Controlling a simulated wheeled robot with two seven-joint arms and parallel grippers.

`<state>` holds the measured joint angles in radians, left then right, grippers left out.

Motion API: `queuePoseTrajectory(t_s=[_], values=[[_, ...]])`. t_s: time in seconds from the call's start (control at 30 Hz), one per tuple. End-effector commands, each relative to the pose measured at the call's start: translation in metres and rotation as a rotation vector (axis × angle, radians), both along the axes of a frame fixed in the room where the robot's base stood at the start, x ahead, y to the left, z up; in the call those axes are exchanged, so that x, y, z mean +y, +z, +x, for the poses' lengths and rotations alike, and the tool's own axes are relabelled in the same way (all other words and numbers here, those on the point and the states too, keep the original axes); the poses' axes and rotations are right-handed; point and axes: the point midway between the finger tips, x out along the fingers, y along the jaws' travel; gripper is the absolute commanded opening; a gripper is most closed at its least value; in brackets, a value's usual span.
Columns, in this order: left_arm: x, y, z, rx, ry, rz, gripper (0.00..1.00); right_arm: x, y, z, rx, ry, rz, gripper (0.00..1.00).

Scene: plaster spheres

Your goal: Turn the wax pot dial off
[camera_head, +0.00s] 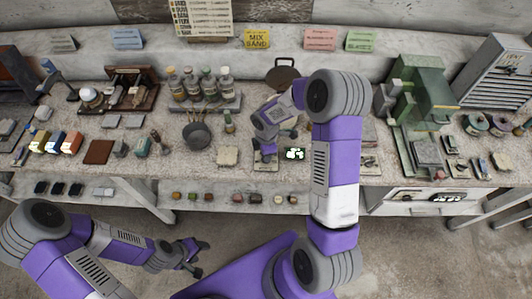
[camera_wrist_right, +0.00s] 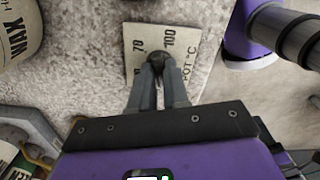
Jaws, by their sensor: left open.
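The dial plate (camera_wrist_right: 190,45) is a pale square marked "70", "100", "°C" and "POT", partly covered by my right gripper. The dial (camera_wrist_right: 157,57) is a small dark knob on it. My right gripper (camera_wrist_right: 158,72) has its fingertips close together on the knob, seemingly pinching it; the fingers hide part of it. In the head view my right gripper (camera_head: 265,156) is at the bench's front part, over the pale plate (camera_head: 262,167). My left gripper (camera_head: 198,258) is open and empty, low in front of the bench, away from the dial.
A pale container with "WAX" lettering (camera_wrist_right: 14,32) stands left of the plate in the wrist view. On the bench are a dark pot with tools (camera_head: 197,135), a pale block (camera_head: 228,156), several bottles (camera_head: 200,85) and a green machine (camera_head: 420,90).

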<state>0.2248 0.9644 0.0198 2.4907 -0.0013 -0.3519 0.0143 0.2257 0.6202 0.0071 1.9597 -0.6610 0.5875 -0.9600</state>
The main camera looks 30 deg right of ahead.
Motion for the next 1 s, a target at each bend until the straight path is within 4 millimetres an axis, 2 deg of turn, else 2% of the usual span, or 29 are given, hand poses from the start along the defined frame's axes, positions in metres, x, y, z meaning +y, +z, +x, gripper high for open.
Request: queuePoseTrajectory(t_s=[0.03,0.13,0.47,0.8,1.0], values=[[0.0,0.0,0.0,0.0,0.0,0.0,0.52,0.0,0.0,0.0,0.001,-0.001,0.0,0.24],[0.0,0.0,0.0,0.0,0.0,0.0,0.52,0.0,0.0,0.0,0.001,-0.002,0.0,0.37],[0.0,0.001,0.0,0.0,0.0,0.0,0.52,0.0,0.005,0.001,-0.003,-0.004,0.001,0.37],[0.0,0.009,0.0,0.0,0.0,0.0,0.52,0.0,0.059,0.001,-0.004,-0.003,0.0,0.37],[0.0,0.011,0.0,0.0,0.0,0.0,0.52,0.0,0.075,0.0,-0.001,-0.003,0.001,0.37]])
